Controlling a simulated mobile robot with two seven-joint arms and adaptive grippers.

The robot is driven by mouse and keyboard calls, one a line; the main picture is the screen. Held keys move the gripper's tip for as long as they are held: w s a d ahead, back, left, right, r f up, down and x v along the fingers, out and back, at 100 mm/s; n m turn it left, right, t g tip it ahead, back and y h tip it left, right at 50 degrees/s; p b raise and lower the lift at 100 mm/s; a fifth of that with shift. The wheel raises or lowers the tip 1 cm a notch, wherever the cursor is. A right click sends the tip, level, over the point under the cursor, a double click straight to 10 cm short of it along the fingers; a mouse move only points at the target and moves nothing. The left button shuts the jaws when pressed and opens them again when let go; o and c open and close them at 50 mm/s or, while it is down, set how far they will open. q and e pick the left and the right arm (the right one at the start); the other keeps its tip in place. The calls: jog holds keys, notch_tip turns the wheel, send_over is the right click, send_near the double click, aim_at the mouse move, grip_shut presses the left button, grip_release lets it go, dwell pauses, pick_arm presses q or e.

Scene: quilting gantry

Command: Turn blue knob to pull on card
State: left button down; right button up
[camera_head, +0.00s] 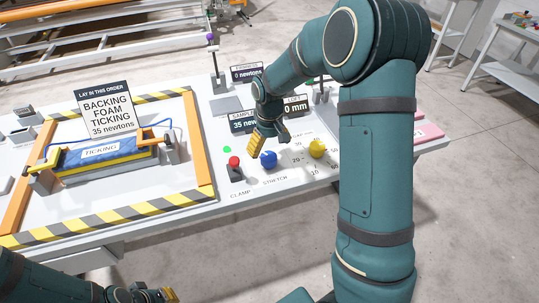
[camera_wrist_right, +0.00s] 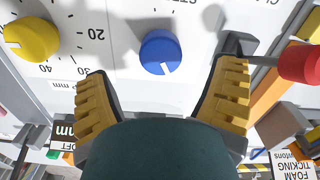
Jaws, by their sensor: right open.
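The blue knob (camera_head: 268,159) stands on the white panel above the label STRETCH. In the right wrist view the blue knob (camera_wrist_right: 160,52) shows a white pointer mark and lies between and beyond my open fingertips, apart from both. My right gripper (camera_head: 267,143) is open and empty, just behind the knob. The card (camera_head: 105,108) reads BACKING, FOAM, TICKING, 35 newtons.
A red CLAMP knob (camera_head: 235,162) stands close left of the blue knob, and a yellow knob (camera_head: 317,148) with a number scale stands to its right. A green dot (camera_head: 227,149) shows on the panel.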

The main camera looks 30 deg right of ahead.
aim_at(269, 157)
notch_tip(269, 157, up, 7)
dwell(0.3)
dwell(0.5)
